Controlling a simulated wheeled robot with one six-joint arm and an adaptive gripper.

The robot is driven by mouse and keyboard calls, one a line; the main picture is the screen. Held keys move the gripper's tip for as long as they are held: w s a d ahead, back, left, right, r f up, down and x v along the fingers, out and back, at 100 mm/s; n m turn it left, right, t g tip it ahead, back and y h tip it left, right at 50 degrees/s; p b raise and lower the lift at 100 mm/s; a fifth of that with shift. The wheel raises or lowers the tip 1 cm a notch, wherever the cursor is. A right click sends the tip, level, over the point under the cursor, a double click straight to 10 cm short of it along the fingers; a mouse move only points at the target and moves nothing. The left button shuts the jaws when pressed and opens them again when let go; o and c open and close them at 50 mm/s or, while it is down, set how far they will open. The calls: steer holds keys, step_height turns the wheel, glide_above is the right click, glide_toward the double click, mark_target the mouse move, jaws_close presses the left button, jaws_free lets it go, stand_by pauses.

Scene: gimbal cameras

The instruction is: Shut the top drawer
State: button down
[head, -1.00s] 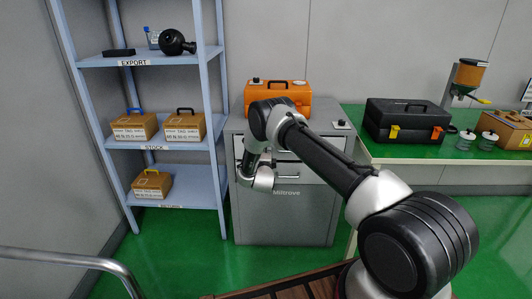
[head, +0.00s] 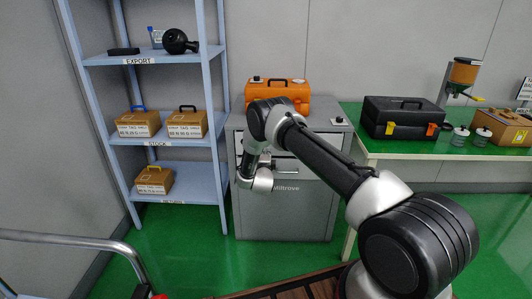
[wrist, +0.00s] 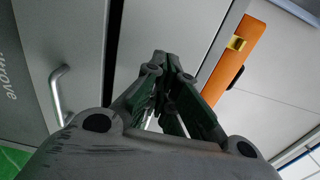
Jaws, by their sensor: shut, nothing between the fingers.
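The grey cabinet (head: 305,218) stands against the back wall, with my arm crossing in front of its drawers. In the wrist view, which is turned on its side, the top drawer's plain front (wrist: 172,25) lies between a dark gap and the cabinet's top edge. My gripper (wrist: 166,70) is shut and empty, its fingers pointing towards that front. I cannot tell whether they touch it. The drawer below, with a metal handle (wrist: 58,95), is at the left of the wrist view. My arm hides much of the top drawer in the head view, so how far out it stands is unclear.
An orange toolbox (head: 277,91) sits on the cabinet. A blue-grey shelf (head: 150,141) with cardboard boxes stands close on the left. A green-topped table (head: 375,149) with a black case (head: 402,115) is on the right. Green floor is open in front of the shelf.

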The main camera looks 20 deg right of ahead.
steer(key=v, duration=0.9)
steer(key=s+a+f+n+g+y, duration=0.1)
steer(key=s+f+n+g+y, duration=0.2)
steer(key=f, duration=0.4)
steer(key=s+a+f+n+g+y, duration=0.1)
steer(key=s+a+f+n+g, duration=0.1)
steer(key=f+n+g, duration=0.3)
steer(key=s+a+r+n+g+y, duration=0.25)
steer(key=s+n+g, duration=0.2)
steer(key=s, duration=0.35)
steer(key=s+d+r+n, duration=0.3)
steer(key=s+d+r, duration=0.2)
steer(key=s+r, duration=0.8)
steer(key=s+d+r+n, duration=0.3)
steer(key=s+d+r, duration=0.2)
steer(key=s+r, duration=0.8)
steer(key=s+d+r+n, duration=0.3)
steer(key=s+r, duration=0.9)
steer(key=r, duration=0.9)
steer(key=shift+s+d+h, duration=0.4)
steer(key=shift+d+h, duration=0.05)
steer(key=shift+d, duration=0.7)
